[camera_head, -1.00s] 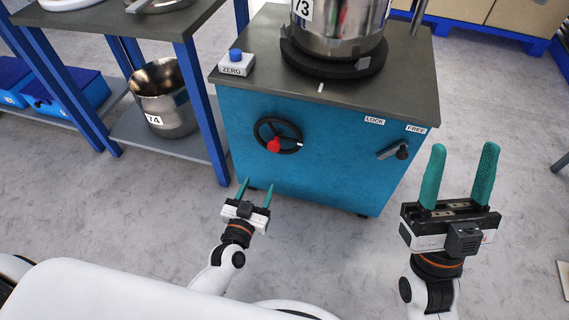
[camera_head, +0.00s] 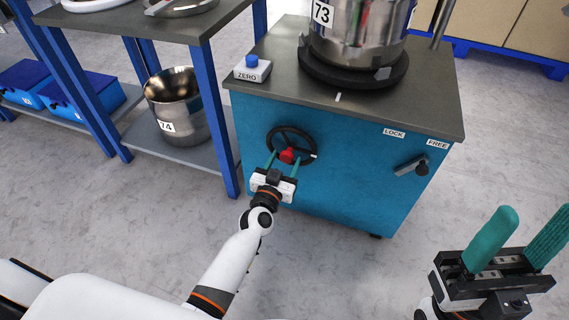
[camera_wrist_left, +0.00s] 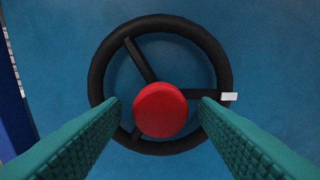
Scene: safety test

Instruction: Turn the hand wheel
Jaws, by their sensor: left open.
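The hand wheel (camera_head: 297,136) is a black spoked ring with a red hub (camera_head: 287,156), on the front of the blue cabinet. In the left wrist view the black ring (camera_wrist_left: 98,70) fills the middle, with the red hub (camera_wrist_left: 160,109) and a white mark (camera_wrist_left: 229,96) at its right side. My left gripper (camera_head: 284,160) is open in front of the wheel. Its teal fingers (camera_wrist_left: 160,115) lie on either side of the hub, apart from it in the picture; contact with the ring cannot be told. My right gripper (camera_head: 519,238) is open and empty at the lower right.
The blue cabinet (camera_head: 340,190) carries a steel pot (camera_head: 355,35), a ZERO button (camera_head: 252,68) and a lever (camera_head: 411,165) below LOCK and FREE labels. A blue-legged shelf (camera_head: 229,140) with a steel bucket (camera_head: 178,105) stands left. Floor in front is clear.

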